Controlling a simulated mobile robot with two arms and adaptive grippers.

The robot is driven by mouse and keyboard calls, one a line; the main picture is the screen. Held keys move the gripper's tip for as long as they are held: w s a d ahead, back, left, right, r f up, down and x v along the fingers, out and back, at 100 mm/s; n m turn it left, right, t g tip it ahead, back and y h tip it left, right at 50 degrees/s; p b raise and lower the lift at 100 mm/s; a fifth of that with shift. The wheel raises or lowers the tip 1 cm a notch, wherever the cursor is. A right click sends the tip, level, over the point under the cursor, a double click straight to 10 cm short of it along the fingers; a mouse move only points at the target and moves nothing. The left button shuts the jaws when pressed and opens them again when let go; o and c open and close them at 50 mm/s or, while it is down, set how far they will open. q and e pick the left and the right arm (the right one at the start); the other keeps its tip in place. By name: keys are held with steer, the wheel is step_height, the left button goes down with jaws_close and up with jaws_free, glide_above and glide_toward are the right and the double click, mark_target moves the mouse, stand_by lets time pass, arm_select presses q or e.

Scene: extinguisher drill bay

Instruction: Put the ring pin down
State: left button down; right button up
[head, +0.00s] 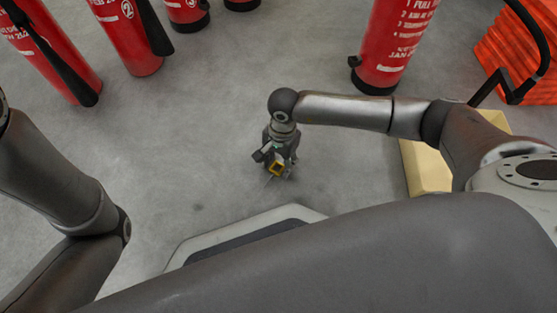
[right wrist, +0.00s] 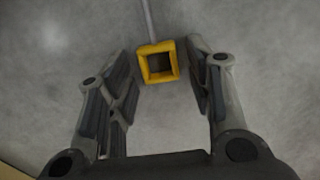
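The ring pin, a yellow square ring (right wrist: 158,75) with a thin grey rod, shows at the top middle of the right wrist view. It also shows in the head view as a small yellow square (head: 276,169) low at the right gripper. My right gripper (right wrist: 163,55) points down near the floor, its fingers spread on either side of the ring. A narrow gap shows between the ring and the right-hand finger; contact at the left-hand finger is hard to tell. I cannot tell for sure whether the pin touches the floor. My left gripper is out of view.
Several red extinguishers stand at the back, one (head: 392,45) right of centre and one (head: 130,35) at the left. A pale yellow block (head: 428,168) and an orange stack (head: 515,55) are at the right. The grey floor (head: 190,140) around the gripper is clear.

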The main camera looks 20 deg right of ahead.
stand_by(0.3)
step_height(320, 180, up, 12)
steer(key=w+d+p, duration=0.1)
steer(key=p, duration=0.8)
steer(key=shift+s, duration=0.15)
